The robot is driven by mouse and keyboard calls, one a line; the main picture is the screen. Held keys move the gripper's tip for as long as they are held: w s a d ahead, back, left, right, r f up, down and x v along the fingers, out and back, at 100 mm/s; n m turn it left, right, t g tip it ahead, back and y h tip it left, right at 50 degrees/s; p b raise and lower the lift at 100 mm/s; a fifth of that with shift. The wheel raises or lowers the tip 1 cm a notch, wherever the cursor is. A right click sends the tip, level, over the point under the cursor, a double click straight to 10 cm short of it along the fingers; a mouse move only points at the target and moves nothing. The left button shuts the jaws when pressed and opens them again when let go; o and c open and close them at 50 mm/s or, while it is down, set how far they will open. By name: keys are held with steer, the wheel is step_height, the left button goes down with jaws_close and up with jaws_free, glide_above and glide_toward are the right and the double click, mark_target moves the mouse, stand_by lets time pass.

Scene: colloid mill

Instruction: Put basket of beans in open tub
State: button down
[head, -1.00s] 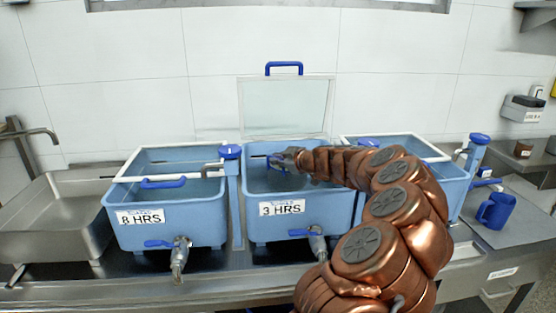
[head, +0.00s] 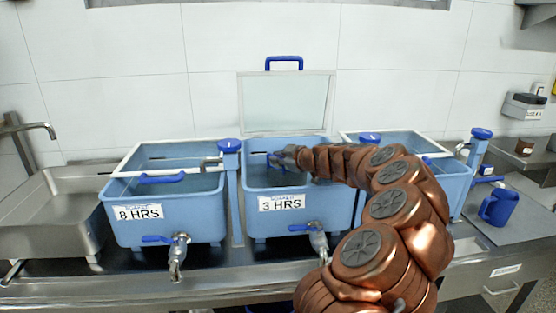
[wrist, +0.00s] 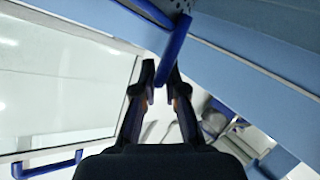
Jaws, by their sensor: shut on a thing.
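The open tub (head: 262,230) is the middle blue one, labelled "3 HRS", with its clear lid (head: 285,103) standing upright behind it. My gripper (head: 274,159) is at the tub's opening, in front of the raised lid. In the wrist view my gripper (wrist: 160,88) is shut on a blue handle (wrist: 174,48), which I take to be the basket's handle. A dark perforated edge, likely the basket (wrist: 178,5), shows only at the top of that view. The basket's body and any beans are hidden in the head view.
A closed-lid tub labelled "8 HRS" (head: 165,224) stands left, and another blue tub (head: 455,187) right, partly behind my arm. A steel sink (head: 50,225) is far left. A blue jug (head: 497,208) stands on the right counter. Blue-handled taps (head: 178,255) project in front.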

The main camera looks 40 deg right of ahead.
steer(key=c, duration=1.2)
jaws_free()
steer(key=shift+r, duration=0.1)
steer(key=r+p, duration=0.1)
steer(key=p, duration=0.2)
steer(key=shift+r, duration=0.2)
steer(key=shift+b+v, duration=1.25)
steer(key=shift+v, duration=2.45)
steer(key=shift+f, duration=0.2)
